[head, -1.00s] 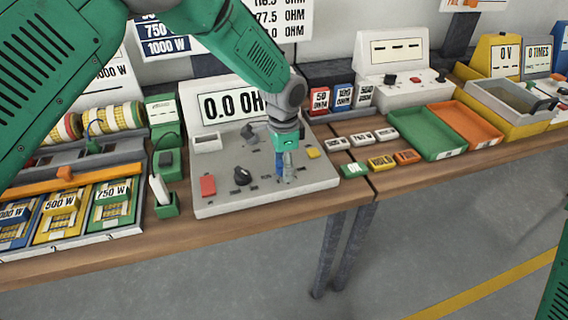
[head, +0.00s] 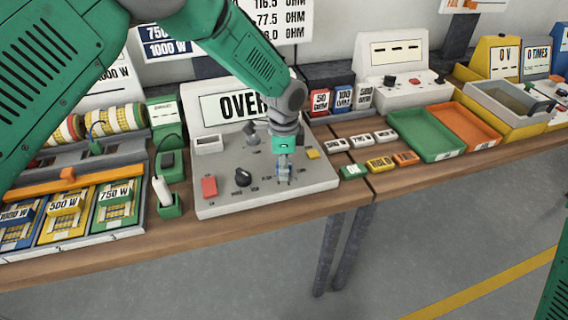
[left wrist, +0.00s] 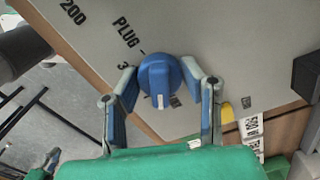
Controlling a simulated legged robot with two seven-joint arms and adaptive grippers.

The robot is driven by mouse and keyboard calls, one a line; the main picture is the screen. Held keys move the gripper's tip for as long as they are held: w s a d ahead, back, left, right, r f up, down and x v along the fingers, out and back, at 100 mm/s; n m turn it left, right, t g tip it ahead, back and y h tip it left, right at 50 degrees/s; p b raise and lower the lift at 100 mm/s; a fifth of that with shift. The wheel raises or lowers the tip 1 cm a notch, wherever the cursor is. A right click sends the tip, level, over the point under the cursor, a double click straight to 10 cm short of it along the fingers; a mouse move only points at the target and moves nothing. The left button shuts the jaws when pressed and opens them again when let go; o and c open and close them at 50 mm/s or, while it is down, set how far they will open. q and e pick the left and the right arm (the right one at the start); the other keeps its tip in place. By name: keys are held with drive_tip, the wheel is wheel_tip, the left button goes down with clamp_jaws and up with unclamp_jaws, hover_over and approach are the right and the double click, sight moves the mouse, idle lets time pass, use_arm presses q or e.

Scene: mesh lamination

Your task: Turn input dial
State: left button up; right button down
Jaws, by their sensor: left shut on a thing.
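The blue input dial (left wrist: 158,78) sits on the grey panel of the meter (head: 222,175), with a white pointer mark toward the bottom of the left wrist view. Printed labels "200", "PLUG" and a partly hidden "3" lie around it. My left gripper (left wrist: 165,82) is shut on the dial, one finger on each side. In the head view the left gripper (head: 284,178) points down at the right part of the panel and hides the dial. The meter's display (head: 232,106) reads "OVER", its right end hidden by my arm. My right gripper is out of view.
The same panel holds a black knob (head: 243,176), a red button (head: 209,187) and a yellow button (head: 312,154). A green holder with a white probe (head: 165,197) stands left. Small labelled blocks and green (head: 426,136) and orange trays lie right.

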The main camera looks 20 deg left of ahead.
use_arm(q)
drive_tip(key=shift+w+r+m+p, duration=0.15)
drive_tip(key=shift+m+p, duration=0.1)
drive_tip(key=shift+m, duration=0.85)
drive_tip(key=shift+w+r+m+p, duration=0.1)
drive_tip(key=shift+m+p, duration=0.15)
drive_tip(key=shift+m, duration=0.85)
drive_tip(key=o, duration=1.1)
drive_tip(key=shift+o, duration=0.2)
drive_tip(key=shift+f, duration=0.15)
drive_tip(key=shift+r, duration=0.3)
wheel_tip(320, 180, up, 11)
drive_tip(key=shift+r, duration=0.15)
drive_tip(key=shift+s, duration=0.1)
